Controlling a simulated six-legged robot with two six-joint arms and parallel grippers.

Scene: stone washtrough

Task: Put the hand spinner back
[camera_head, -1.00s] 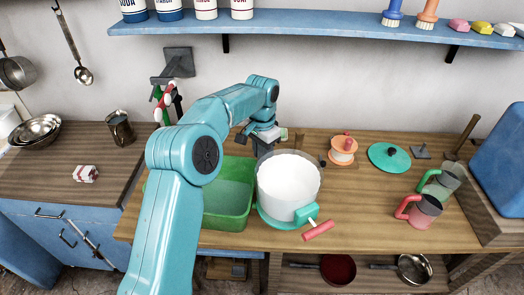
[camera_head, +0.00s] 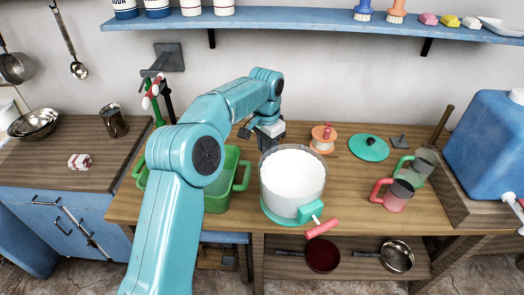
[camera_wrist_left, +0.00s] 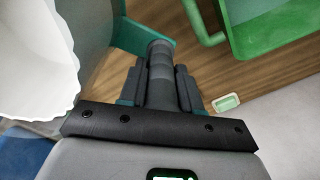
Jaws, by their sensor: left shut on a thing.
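The hand spinner (camera_head: 266,185) is a clear round tub with a white drum inside, a teal base and a teal gear box with a red crank handle (camera_head: 322,228) at its front right. My left gripper (camera_head: 267,134) reaches down behind the tub. In the left wrist view it is shut on a dark upright grip (camera_wrist_left: 160,72) beside a teal part of the spinner, and the spinner's white drum (camera_wrist_left: 35,60) shows at left. I cannot tell whether the spinner's base touches the counter. My right gripper is out of view.
A green basin (camera_head: 243,178) stands close left of the spinner. An orange spool (camera_head: 323,140), a teal lid (camera_head: 368,148), a red mug (camera_head: 391,196) and a green mug (camera_head: 420,168) are at right. Bare counter (camera_head: 350,190) lies between spinner and mugs.

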